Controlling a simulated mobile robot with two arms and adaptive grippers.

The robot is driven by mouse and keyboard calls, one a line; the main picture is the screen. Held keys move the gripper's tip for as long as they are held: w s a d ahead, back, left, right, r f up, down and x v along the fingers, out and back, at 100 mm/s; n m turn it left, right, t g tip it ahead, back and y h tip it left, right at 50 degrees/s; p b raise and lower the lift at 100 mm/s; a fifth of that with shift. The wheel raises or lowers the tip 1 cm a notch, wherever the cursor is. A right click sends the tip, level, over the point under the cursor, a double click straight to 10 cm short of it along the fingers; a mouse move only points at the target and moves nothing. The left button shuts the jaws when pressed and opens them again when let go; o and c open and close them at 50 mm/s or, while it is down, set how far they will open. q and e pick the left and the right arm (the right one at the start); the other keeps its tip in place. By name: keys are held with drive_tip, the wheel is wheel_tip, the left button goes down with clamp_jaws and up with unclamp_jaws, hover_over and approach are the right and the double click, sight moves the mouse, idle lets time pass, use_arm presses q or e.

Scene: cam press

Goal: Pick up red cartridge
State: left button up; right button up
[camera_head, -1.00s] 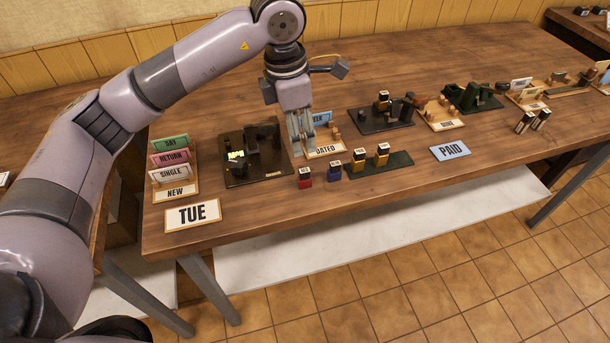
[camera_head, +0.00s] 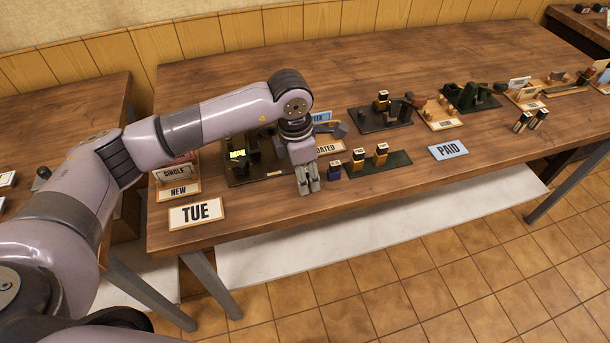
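The red cartridge is not visible now; my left gripper (camera_head: 309,188) covers the spot near the table's front edge where it stood. The gripper points down there, with its fingertips low, close to the table top. Whether its fingers are apart or closed around the cartridge cannot be seen. My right gripper is not in view.
A black press (camera_head: 238,172) sits behind left, partly hidden by my arm. A TUE sign (camera_head: 196,212) and a PAID sign (camera_head: 449,151) lie near the front edge.

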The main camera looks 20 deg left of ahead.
use_arm(q)
drive_tip(key=shift+c, duration=0.3)
clamp_jaws()
idle(0.3)
